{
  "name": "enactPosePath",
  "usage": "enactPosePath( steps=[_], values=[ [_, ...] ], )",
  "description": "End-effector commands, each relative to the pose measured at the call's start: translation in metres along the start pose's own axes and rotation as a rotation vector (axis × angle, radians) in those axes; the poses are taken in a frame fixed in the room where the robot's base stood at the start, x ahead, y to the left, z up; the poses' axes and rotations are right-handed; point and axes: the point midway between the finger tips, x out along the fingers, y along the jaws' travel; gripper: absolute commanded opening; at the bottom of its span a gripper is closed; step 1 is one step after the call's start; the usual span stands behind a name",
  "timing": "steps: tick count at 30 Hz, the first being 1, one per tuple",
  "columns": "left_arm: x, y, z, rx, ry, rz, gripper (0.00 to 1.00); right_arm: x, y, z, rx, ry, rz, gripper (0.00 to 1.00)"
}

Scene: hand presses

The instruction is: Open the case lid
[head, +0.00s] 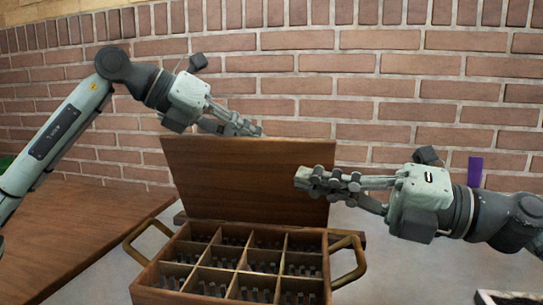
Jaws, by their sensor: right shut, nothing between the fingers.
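The wooden case (147,296) stands in the lower middle of the head view, with a divided inside and a brass-coloured handle on each side. Its brown lid (240,180) is raised and stands nearly upright at the back, showing its inner face. My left gripper (255,131) is above and behind the lid's top edge, and I cannot tell its opening or whether it touches the lid. My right gripper (302,178) is shut and empty in front of the lid's right part; I cannot tell whether it touches it.
A brown wooden tabletop (75,235) lies at the left. The case rests on a pale grey surface (400,270) with free room to its right. A dark tray corner (505,297) is at the lower right, and a purple object (475,171) stands behind my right arm. A brick wall closes the back.

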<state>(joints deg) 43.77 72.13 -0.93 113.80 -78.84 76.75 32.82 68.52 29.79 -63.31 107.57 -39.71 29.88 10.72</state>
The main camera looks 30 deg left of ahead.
Motion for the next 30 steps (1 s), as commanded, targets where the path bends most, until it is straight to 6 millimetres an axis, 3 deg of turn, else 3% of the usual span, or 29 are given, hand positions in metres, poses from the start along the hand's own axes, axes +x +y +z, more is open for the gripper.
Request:
enactPosePath(
  steps=[5,16,21,30],
  values=[
    [-0.001,-0.001,0.002,0.002,-0.005,-0.002,0.0,0.024,0.001,-0.002,-0.001,0.008,0.0,0.0],
    [-0.001,-0.001,0.002,0.002,-0.005,-0.003,0.0,0.102,0.001,-0.002,0.0,0.006,0.0,0.0],
    [-0.001,-0.001,0.002,0.002,-0.005,-0.003,0.0,0.105,0.0,0.026,0.0,0.001,-0.001,0.0],
    [-0.001,-0.001,0.002,0.001,-0.005,-0.003,0.0,0.107,0.0,0.038,0.0,0.002,-0.001,0.0]
  ],
)
